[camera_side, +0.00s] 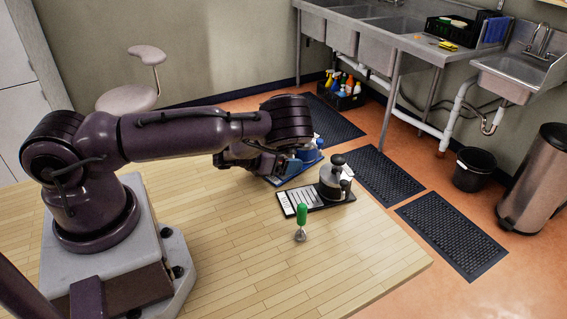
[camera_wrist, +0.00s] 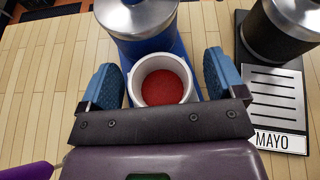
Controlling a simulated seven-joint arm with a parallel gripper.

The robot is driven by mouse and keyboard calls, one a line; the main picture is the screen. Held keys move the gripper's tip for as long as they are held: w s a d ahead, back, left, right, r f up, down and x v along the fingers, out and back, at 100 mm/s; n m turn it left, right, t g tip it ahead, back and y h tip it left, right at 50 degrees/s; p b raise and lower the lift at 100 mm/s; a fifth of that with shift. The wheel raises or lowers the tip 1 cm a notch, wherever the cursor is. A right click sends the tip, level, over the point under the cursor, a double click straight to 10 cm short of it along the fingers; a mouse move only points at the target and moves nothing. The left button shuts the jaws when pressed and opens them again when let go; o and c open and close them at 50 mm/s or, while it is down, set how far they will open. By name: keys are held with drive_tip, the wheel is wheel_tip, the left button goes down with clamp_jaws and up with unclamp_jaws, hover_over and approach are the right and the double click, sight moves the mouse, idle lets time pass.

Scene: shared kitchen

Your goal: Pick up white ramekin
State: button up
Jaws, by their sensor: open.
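The white ramekin (camera_wrist: 137,83) shows in the wrist view, round and upright with a red filling inside. It lies between the two blue-padded fingers of my gripper (camera_wrist: 162,80), which are wide apart with gaps on both sides of it. The front bar of my gripper covers the ramekin's near lower edge. In the side view my gripper (camera_side: 268,163) is low over the far part of the table, beside a blue container. I cannot make out the ramekin there; my gripper and arm block that spot.
A blue container with a metal top (camera_wrist: 140,18) stands just beyond the ramekin. To the right are a dark pump jar (camera_side: 331,181) and a black tray (camera_side: 318,204) with a MAYO label (camera_wrist: 274,140). The near tabletop (camera_side: 250,270) is clear.

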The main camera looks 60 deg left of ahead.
drive_tip(key=c, duration=1)
drive_tip(key=shift+r, duration=0.15)
